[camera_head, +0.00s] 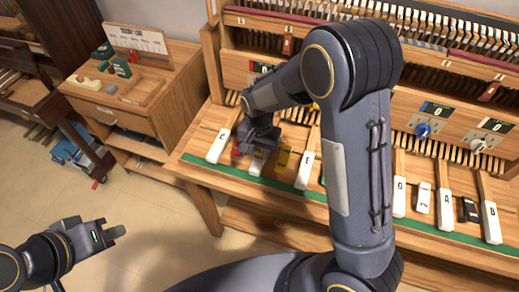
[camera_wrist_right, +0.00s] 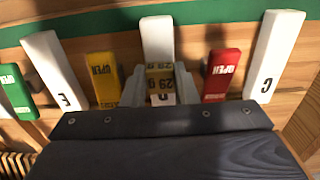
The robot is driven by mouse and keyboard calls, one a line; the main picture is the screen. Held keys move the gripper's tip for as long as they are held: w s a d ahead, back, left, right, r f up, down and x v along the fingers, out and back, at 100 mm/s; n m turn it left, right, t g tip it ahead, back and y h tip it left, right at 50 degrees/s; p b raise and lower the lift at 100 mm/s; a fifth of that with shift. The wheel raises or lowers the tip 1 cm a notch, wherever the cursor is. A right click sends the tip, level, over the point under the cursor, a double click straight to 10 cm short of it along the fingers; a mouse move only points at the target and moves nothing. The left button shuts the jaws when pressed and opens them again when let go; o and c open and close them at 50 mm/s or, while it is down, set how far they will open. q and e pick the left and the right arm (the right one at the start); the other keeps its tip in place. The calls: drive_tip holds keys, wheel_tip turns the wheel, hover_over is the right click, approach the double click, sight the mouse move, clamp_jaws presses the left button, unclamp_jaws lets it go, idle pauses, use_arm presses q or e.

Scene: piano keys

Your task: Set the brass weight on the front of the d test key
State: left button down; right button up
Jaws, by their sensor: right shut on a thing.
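The brass weight (camera_wrist_right: 160,72), marked 29 g, is between the fingers of my right gripper (camera_wrist_right: 160,92) in the right wrist view. The gripper is shut on it. The weight is over the white D key (camera_wrist_right: 158,38), whose front end shows beyond it; part of its letter shows below. I cannot tell whether the weight touches the key. In the head view my right gripper (camera_head: 262,142) is over the D key (camera_head: 257,163), between the C and E keys, and hides the weight. My left gripper (camera_head: 103,233) is open and empty, low over the floor.
A red block (camera_wrist_right: 222,76) and a yellow block (camera_wrist_right: 103,78), both marked OPEN, flank the D key. The C key (camera_wrist_right: 275,55) and E key (camera_wrist_right: 50,68) stand outside them. A green strip (camera_head: 280,188) edges the wooden bench. A side cabinet (camera_head: 165,90) stands left.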

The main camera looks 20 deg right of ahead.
sight(260, 153)
drive_tip(key=shift+f, duration=0.2)
drive_tip(key=o, duration=0.9)
drive_tip(key=shift+r, duration=0.1)
drive_tip(key=shift+o, duration=0.2)
wheel_tip(260, 153, up, 12)
drive_tip(key=s+d+r+n+t+y, duration=0.1)
drive_tip(key=s+d+r+y, duration=0.1)
drive_tip(key=s+d+r, duration=0.3)
drive_tip(key=s+d+n+t+y, duration=0.1)
drive_tip(key=s+d+y, duration=0.1)
drive_tip(key=s, duration=0.4)
drive_tip(key=s+f+n+t, duration=0.1)
drive_tip(key=s+n+t, duration=0.2)
drive_tip(key=s, duration=0.8)
drive_tip(key=shift+d+t+b, duration=0.25)
drive_tip(key=shift+t+b, duration=0.15)
drive_tip(key=shift+b, duration=0.05)
